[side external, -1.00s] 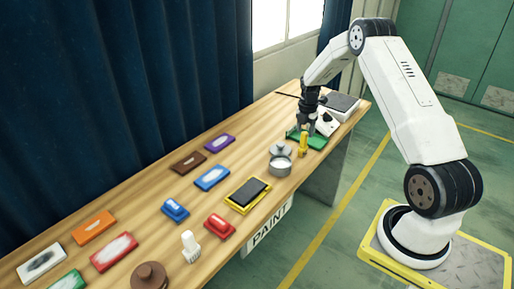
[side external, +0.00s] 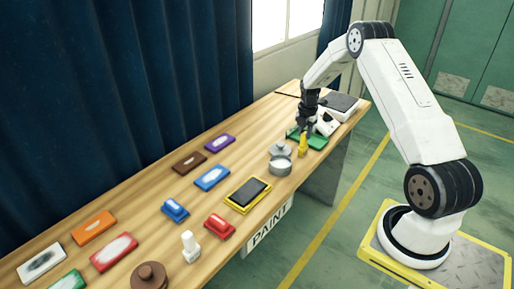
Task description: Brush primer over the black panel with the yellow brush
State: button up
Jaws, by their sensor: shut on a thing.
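The black panel (side external: 251,191) lies flat in a yellow frame on the wooden table, near its front edge, and its face looks plain dark. The yellow brush (side external: 303,145) is upright at the right part of the table. My gripper (side external: 305,128) is shut on the top of the yellow brush, to the right of and beyond the panel. An open grey pot with pale contents (side external: 281,166) stands just left of the brush. The brush's lower tip is too small to tell whether it touches anything.
A grey lid (side external: 280,149) lies behind the pot. A green tray (side external: 318,141) and a white device (side external: 327,124) are by my gripper. Red (side external: 219,225) and blue (side external: 175,210) blocks, a white bottle (side external: 190,246) and several coloured panels fill the left part.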

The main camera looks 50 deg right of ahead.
grip_shut()
jog(key=shift+r, duration=0.9)
jog(key=shift+r, duration=3.7)
jog(key=w+a, duration=0.2)
jog(key=a, duration=1)
jog(key=shift+r, duration=0.2)
jog(key=shift+f, duration=0.1)
